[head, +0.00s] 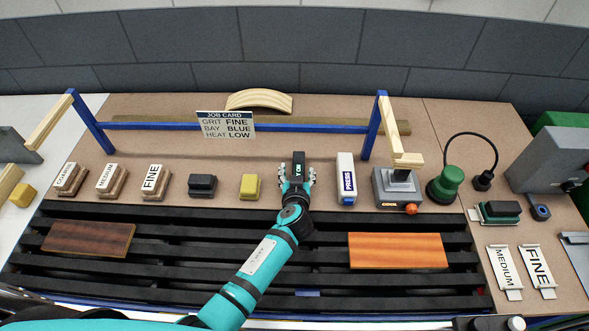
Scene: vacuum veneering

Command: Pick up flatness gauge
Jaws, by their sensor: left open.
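My left gripper (297,173) reaches in from the lower left over the near edge of the brown board. Its fingers are open, one on each side of a dark block with a small lit green marking (299,164), which looks like the flatness gauge. Whether the fingers touch it cannot be told; its lower part is hidden by the gripper. My right gripper is not in view.
Left of the gripper are a yellow block (250,186), a black block (203,185) and labelled sanding blocks (153,181). Close on the right stands a white PRESS bottle (346,180), then a grey COOL device (398,186). Two veneer sheets (396,250) lie on black slats.

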